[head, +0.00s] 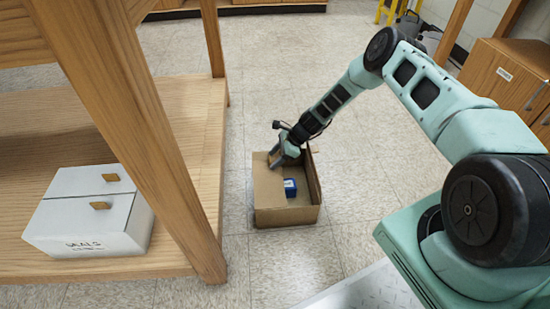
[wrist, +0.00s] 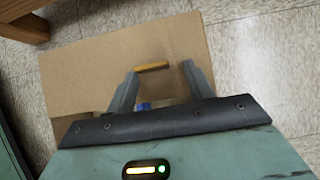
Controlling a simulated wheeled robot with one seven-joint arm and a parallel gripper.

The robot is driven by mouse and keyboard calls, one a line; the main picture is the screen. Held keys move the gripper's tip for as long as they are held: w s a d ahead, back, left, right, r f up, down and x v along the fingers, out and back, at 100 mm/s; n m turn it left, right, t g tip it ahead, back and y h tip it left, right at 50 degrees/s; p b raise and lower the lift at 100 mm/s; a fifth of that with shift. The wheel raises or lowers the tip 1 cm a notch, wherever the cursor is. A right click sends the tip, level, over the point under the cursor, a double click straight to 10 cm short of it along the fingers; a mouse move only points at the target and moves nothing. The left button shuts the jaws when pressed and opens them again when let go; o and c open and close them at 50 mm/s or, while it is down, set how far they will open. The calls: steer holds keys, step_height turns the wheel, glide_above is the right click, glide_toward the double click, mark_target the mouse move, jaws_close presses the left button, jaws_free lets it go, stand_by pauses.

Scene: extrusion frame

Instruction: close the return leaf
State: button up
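A cardboard box (head: 285,217) stands on the floor. A tan cardboard panel, seemingly the leaf (head: 268,187), shows at the box's left side. In the wrist view the cardboard panel (wrist: 85,80) fills much of the picture and carries a small wooden handle (wrist: 152,66). My gripper (head: 277,160) is at the box's far left part. In the wrist view my gripper (wrist: 161,72) has its fingers apart, with the handle between or just beyond the tips. I cannot tell if they touch it. A blue item (head: 290,187) is inside the box.
A wooden shelf unit (head: 180,170) with a thick post stands left of the box. A white lettered box (head: 90,225) with two tan tabs sits on its lower shelf. A wooden cabinet (head: 505,75) is at right. Floor around the cardboard box is clear.

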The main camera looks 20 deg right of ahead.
steer(key=shift+s+f, duration=0.65)
steer(key=shift+r, duration=0.3)
step_height(320, 180, up, 11)
steer(key=w+p, duration=0.1)
steer(key=p, duration=0.4)
steer(key=shift+f, duration=0.2)
steer(key=shift+d, duration=0.1)
